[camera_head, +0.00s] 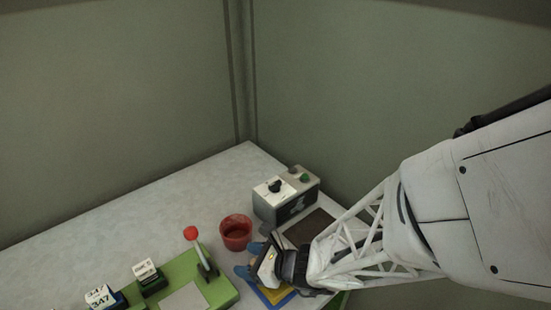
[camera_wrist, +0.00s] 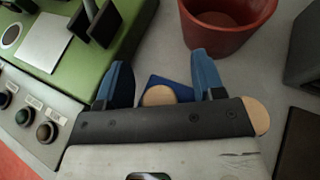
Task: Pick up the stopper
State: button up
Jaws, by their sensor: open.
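A tan round-topped stopper (camera_wrist: 158,95) shows in the wrist view between my fingers, partly hidden by the dark gripper body. It lies on or in front of a blue surface (camera_wrist: 180,89). A second tan round piece (camera_wrist: 258,116) peeks out at the right end of the gripper body, mostly hidden. My gripper (camera_wrist: 160,62) is open with two blue fingers apart and nothing clasped. In the head view my gripper (camera_head: 250,259) is low over the table beside a blue and yellow piece (camera_head: 273,297); I cannot make out the stopper there.
A red cup (camera_head: 236,233) stands just beyond my gripper; it is also in the wrist view (camera_wrist: 225,40). A grey box with knobs (camera_head: 286,205) stands behind. A green board with a red-topped lever (camera_head: 191,233) is at left. The table's far left is clear.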

jog(key=shift+s+d+f, duration=0.2)
jog(key=shift+s+f, duration=0.2)
jog(key=shift+f, duration=0.25)
jog(key=c, duration=1)
jog(key=shift+r, duration=0.8)
notch_tip(320, 180, up, 2)
jog(key=shift+w+r, duration=0.15)
jog(key=s+d, duration=0.3)
jog(key=s, duration=0.1)
jog(key=s+d+r, duration=0.1)
jog(key=s+d, duration=0.2)
jog(key=s, duration=0.1)
jog(key=s+d+r, duration=0.1)
jog(key=s+d, duration=0.2)
jog(key=s, duration=0.1)
jog(key=shift+s, duration=0.25)
jog(key=shift+s, duration=0.1)
